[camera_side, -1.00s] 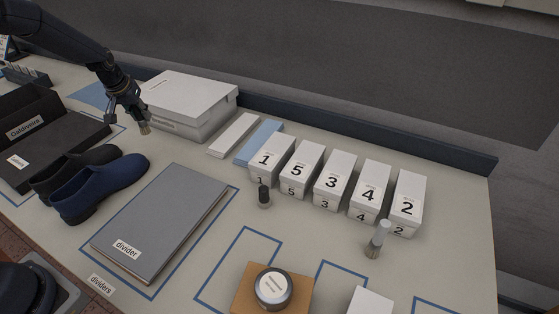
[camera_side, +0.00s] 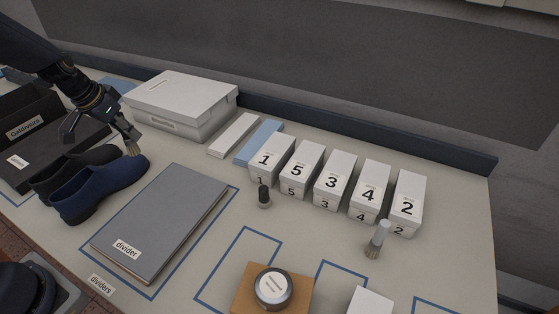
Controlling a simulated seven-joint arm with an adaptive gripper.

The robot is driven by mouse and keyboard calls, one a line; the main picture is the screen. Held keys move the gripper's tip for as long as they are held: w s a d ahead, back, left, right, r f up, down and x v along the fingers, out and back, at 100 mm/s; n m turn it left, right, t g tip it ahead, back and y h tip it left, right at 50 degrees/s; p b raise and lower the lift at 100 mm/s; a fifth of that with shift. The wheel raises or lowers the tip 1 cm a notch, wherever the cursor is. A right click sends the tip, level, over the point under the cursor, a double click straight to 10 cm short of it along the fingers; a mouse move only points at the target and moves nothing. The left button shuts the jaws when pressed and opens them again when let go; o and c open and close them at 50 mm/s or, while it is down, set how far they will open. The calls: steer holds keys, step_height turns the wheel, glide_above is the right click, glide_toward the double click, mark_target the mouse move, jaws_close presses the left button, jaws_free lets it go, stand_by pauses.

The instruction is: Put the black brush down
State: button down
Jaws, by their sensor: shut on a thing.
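My gripper (camera_side: 122,127) is at the left and is shut on a brush, with its tan bristles (camera_side: 134,149) pointing down. The handle is dark and blends with the fingers, in keeping with the black brush. The bristle tips appear at the toe of the blue shoe (camera_side: 100,188); whether they touch it or hang above or behind it, I cannot tell.
A black shoe (camera_side: 75,166) lies beside the blue one. Bare table lies right of the folder.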

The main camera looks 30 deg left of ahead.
steer(key=s+d+r+m+g+h, duration=0.1)
steer(key=s+d+m+g+h, duration=0.1)
steer(key=s+d+m, duration=0.9)
steer(key=s+d+r+m+g+h, duration=0.1)
steer(key=s+d+m+h, duration=0.2)
steer(key=d, duration=1.3)
steer(key=shift+y, duration=0.4)
steer(key=shift+w+d+f, duration=0.75)
steer(key=shift+w+f, duration=1.25)
steer(key=shift+f, duration=0.25)
steer(key=shift+w+d+f, duration=0.75)
steer(key=shift+w+f, duration=1.3)
steer(key=shift+f, duration=0.15)
steer(key=shift+w+d+f, duration=0.75)
steer(key=shift+w+f, duration=1.25)
steer(key=shift+f, duration=0.25)
steer(key=shift+f, duration=0.15)
steer(key=c, duration=0.9)
jaws_free()
steer(key=shift+c, duration=0.2)
